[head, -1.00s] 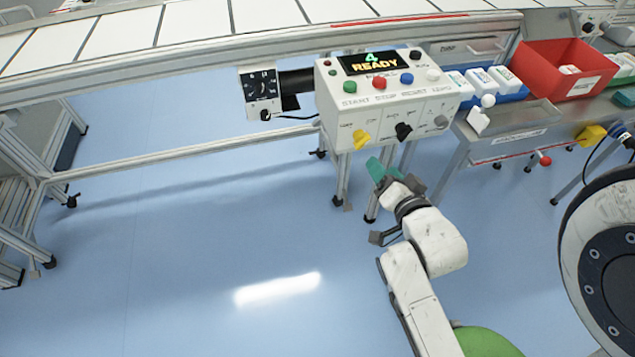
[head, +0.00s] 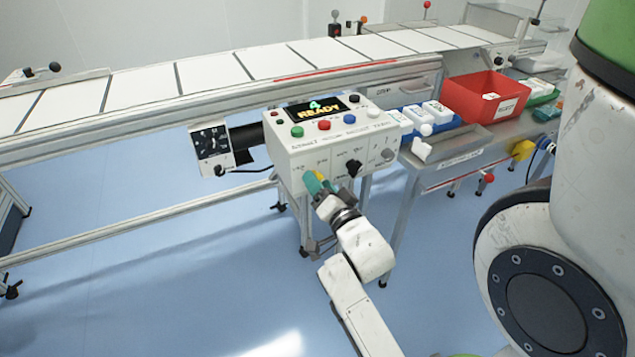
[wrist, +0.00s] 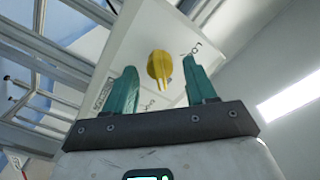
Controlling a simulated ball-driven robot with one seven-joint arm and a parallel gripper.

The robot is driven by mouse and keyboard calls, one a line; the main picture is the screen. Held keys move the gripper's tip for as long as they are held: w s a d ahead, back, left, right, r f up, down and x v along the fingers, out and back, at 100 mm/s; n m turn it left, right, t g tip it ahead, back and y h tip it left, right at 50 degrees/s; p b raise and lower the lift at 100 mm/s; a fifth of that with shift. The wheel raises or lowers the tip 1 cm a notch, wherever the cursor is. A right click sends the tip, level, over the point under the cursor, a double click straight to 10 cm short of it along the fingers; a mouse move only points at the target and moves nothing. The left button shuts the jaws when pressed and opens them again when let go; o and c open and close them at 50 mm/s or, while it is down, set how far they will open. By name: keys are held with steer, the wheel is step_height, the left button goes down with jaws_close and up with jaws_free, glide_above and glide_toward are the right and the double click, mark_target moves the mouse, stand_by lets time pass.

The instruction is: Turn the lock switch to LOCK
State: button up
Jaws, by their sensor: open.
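The control box (head: 345,120) has a yellow knob (head: 320,175), a black knob (head: 353,168) and a grey knob (head: 388,155) on its front. In the wrist view the yellow knob (wrist: 160,65) has its ridged handle pointing down in the picture. A partly readable label that looks like "LOCK" sits to its upper right, and another, too small to read, lies below it. My gripper (head: 317,182) is at the box front, hiding part of the yellow knob. In the wrist view its teal fingers (wrist: 162,80) are open on either side of the knob, with gaps; contact is not visible.
Green, red, blue and white buttons and a display (head: 314,107) reading "4 READY" are on the box top. A dark-faced dial unit (head: 212,145) hangs to the left. A red bin (head: 480,98) and side table (head: 470,160) stand right. Floor in front is clear.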

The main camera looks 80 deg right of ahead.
steer(key=shift+w+d, duration=0.45)
steer(key=shift+d, duration=0.15)
steer(key=c, duration=1)
steer(key=shift+c, duration=0.2)
